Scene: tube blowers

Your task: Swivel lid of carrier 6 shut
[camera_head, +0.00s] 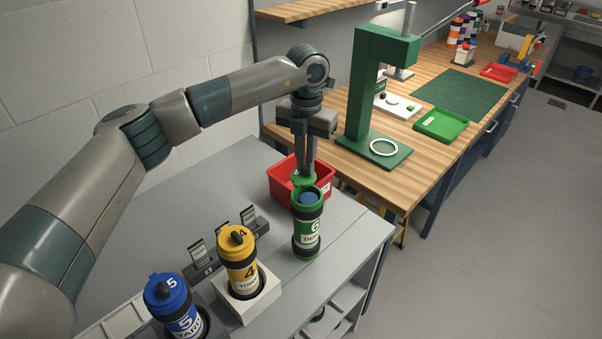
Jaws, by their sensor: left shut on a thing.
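Carrier 6 (308,232) is a green and black tube with a white label, standing upright on the grey table near its right side. Its green lid (301,178) is swung to the back left of the tube's mouth, and something blue shows in the open top. My left gripper (303,174) reaches down from above with its fingers shut at the green lid. The fingertips partly hide the lid, so the exact grip is hard to see. My right gripper is not in view.
A red bin (284,191) stands close behind carrier 6. Yellow carrier 4 (238,256) sits in a white block, with blue carrier 5 (172,302) at the front left. A green press (362,90) stands on the wooden bench. Table right of carrier 6 is clear.

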